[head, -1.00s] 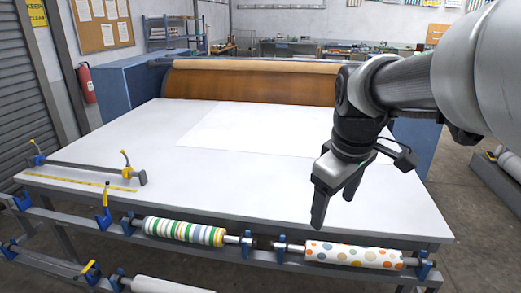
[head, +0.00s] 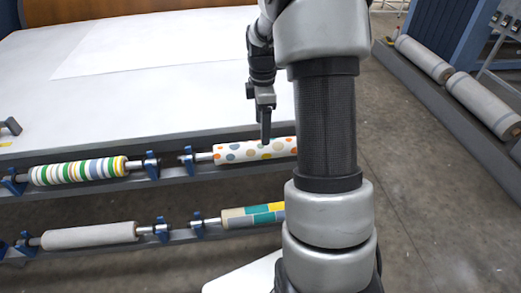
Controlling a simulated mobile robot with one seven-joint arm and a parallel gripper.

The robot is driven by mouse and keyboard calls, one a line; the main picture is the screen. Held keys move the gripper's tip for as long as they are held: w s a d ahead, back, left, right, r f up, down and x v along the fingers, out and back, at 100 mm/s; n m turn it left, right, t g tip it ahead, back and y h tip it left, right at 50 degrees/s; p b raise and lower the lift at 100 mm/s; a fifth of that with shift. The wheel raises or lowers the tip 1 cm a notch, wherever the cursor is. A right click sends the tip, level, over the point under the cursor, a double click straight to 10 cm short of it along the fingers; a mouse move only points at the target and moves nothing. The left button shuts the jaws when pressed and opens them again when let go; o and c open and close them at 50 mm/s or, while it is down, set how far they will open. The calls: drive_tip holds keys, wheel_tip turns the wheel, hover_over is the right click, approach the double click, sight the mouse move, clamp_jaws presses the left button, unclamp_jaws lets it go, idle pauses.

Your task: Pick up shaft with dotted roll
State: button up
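The dotted roll (head: 232,152), white with coloured dots, lies level on its shaft (head: 203,156) along the front edge of the table. The shaft's left end rests in a blue bracket (head: 187,160). Its right end is hidden behind my arm. My gripper (head: 265,140) points down at the roll's upper side, near the middle of what shows. It is seen edge-on, so I cannot tell whether its fingers are apart or whether it touches the roll.
A striped roll (head: 78,171) sits to the left on the same rail. A grey roll (head: 90,235) and a patchwork roll (head: 252,215) lie on the lower rail. The white table (head: 150,105) is behind. Large rolls (head: 480,100) lie on the floor rack at right. Open floor is at right.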

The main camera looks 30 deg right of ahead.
sight(261, 150)
wheel_tip(261, 150, down, 8)
drive_tip(key=shift+w+a+f, duration=0.1)
drive_tip(key=shift+a, duration=0.05)
drive_tip(key=c, duration=1.5)
